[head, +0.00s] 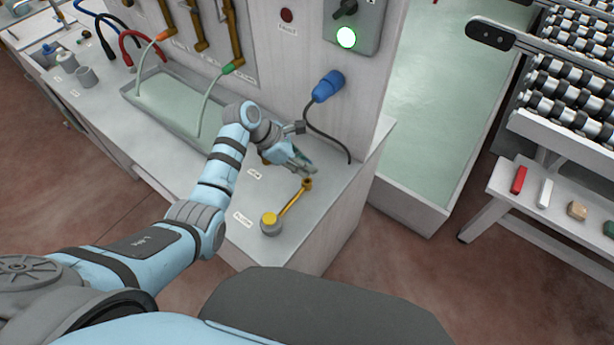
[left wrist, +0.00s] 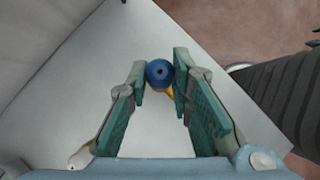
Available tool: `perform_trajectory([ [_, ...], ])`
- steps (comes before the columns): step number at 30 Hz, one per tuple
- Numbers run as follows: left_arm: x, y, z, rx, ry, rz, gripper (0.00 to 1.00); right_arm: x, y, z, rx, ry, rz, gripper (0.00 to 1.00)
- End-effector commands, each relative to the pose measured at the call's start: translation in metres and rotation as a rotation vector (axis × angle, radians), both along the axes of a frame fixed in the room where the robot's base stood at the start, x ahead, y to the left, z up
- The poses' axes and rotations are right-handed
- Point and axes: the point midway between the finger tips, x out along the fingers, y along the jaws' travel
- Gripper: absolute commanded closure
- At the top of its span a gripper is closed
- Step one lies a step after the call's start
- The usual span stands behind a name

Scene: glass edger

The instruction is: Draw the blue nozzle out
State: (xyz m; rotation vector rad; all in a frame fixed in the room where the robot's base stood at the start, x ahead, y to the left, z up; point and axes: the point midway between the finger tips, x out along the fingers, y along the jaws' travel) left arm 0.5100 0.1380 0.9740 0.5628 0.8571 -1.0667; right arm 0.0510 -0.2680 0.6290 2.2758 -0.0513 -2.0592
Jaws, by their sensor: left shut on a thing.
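My left gripper (head: 304,168) is over the grey worktop (head: 325,215) near the wall. In the left wrist view the blue nozzle (left wrist: 160,73) is a round blue end with a dark hole, between the fingertips of my left gripper (left wrist: 160,82), which is shut on it. In the head view the gripper hides the nozzle. A yellow lever (head: 290,205) on a round grey base with a yellow cap stands just in front of the gripper. I cannot tell whether the nozzle is still seated in anything. My right gripper is not in view.
A blue plug (head: 327,86) with a dark cable sits on the wall panel. A tray (head: 165,100) with hoses lies behind my left arm. A roller conveyor (head: 565,85) and a white bench (head: 500,190) with small blocks stand at right.

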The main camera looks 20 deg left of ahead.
Motion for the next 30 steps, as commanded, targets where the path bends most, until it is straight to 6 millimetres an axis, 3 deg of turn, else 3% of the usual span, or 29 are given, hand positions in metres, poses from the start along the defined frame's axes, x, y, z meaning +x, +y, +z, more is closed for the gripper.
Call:
perform_trajectory([
  [8,0.000,0.000,0.003,0.000,-0.001,0.001,1.00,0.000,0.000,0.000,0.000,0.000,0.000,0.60],
  [18,0.000,0.000,0.039,0.000,-0.001,-0.001,1.00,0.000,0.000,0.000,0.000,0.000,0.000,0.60],
  [30,0.000,0.000,0.040,0.000,0.000,0.000,1.00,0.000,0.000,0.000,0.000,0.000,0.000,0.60],
])
